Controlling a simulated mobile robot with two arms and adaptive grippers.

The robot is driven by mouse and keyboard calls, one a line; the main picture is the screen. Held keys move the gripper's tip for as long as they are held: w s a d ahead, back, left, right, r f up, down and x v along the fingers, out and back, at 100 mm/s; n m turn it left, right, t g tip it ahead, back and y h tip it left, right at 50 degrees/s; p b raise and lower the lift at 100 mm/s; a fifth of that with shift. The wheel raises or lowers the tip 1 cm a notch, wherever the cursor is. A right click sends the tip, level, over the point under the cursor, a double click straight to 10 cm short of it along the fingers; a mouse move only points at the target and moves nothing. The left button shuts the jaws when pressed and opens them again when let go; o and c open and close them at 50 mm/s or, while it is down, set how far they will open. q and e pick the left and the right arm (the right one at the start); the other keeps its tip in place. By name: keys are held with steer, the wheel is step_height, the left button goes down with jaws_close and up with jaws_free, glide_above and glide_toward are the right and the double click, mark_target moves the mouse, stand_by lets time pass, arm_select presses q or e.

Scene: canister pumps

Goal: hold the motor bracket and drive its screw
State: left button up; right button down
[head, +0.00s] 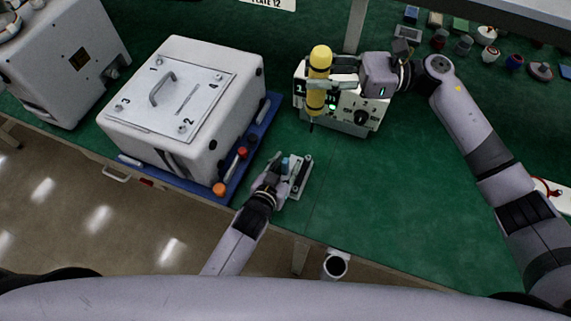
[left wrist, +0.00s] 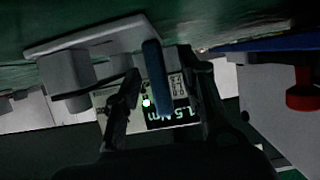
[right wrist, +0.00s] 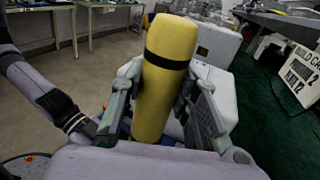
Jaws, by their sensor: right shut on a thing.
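The motor bracket (head: 301,178) is a small grey plate with raised parts and a blue upright tab (head: 285,165). It lies on the green bench near the front edge. In the left wrist view the blue tab (left wrist: 156,75) stands between the spread fingers of my left gripper (left wrist: 163,82), with a gap visible beside it. My left gripper also shows in the head view (head: 278,172), open at the bracket's left side. My right gripper (head: 333,84) is shut on a yellow driver (head: 320,62), held upright with its tip pointing down. The screw cannot be made out.
A pale control box (head: 362,113) with a lit green button stands behind the driver. A large white numbered box (head: 230,105) sits on a blue mat (head: 262,135) at left, with coloured knobs beside it. Small parts (head: 487,36) lie at back right.

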arm_select(q)
steer(key=shift+w, duration=0.1)
steer(key=shift+c, duration=0.2)
jaws_close()
stand_by(0.5)
steer(key=c, duration=0.6)
jaws_free()
steer(key=shift+c, duration=0.2)
jaws_close()
